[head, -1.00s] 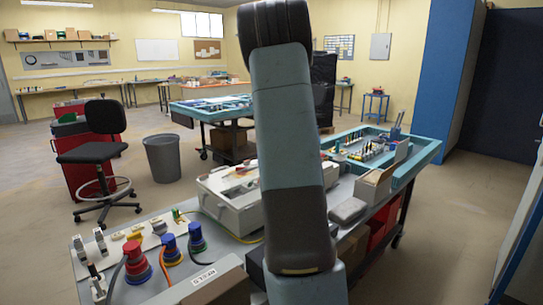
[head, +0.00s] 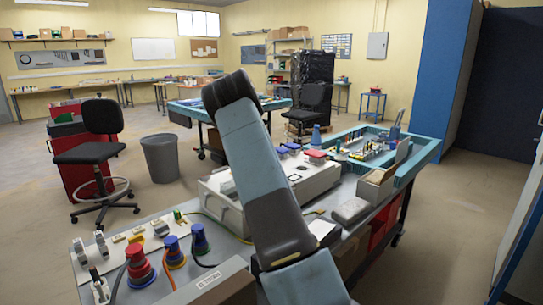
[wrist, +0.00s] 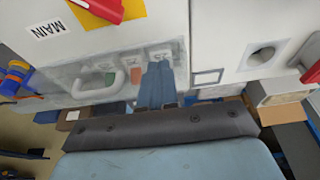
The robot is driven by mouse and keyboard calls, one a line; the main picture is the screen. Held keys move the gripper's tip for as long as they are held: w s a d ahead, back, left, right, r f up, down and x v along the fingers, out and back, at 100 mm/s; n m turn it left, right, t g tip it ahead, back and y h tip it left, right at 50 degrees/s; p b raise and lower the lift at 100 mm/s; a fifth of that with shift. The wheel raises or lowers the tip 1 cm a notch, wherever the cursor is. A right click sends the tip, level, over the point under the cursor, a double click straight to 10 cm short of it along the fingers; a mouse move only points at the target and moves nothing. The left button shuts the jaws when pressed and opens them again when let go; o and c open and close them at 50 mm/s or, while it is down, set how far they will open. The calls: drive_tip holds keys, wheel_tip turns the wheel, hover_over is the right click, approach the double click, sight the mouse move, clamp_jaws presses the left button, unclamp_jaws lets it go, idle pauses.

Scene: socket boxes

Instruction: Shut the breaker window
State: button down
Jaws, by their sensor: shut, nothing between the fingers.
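The white breaker box (head: 318,178) stands on the near bench in the head view, partly behind my arm. In the wrist view its white face (wrist: 225,30) fills the upper part. The clear breaker window (wrist: 65,85) has a pale U-shaped handle (wrist: 98,88). Green and orange breaker parts show near it. My gripper (wrist: 158,90) is shut and empty, with its blue fingers at the window just right of the handle. I cannot tell whether they touch it, or whether the window is fully shut. My gripper is hidden in the head view.
A red switch (wrist: 98,8) on a yellow plate sits beside the MAIN label. Red and blue plugs (head: 135,262) stand on the bench's left end. An open cardboard box (head: 376,188) and a blue-edged tray (head: 425,158) lie to the right.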

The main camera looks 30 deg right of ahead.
drive_tip(key=shift+w+f, duration=0.5)
drive_tip(key=shift+f, duration=0.2)
drive_tip(key=shift+f, duration=0.1)
drive_tip(key=shift+a, duration=0.1)
drive_tip(key=shift+w+r, duration=0.1)
drive_tip(key=shift+r, duration=0.3)
drive_tip(key=w+a+r, duration=0.1)
drive_tip(key=w+r, duration=0.6)
drive_tip(key=r, duration=0.3)
drive_tip(key=shift+a, duration=0.25)
drive_tip(key=shift+s+r, duration=0.1)
drive_tip(key=shift+r, duration=0.05)
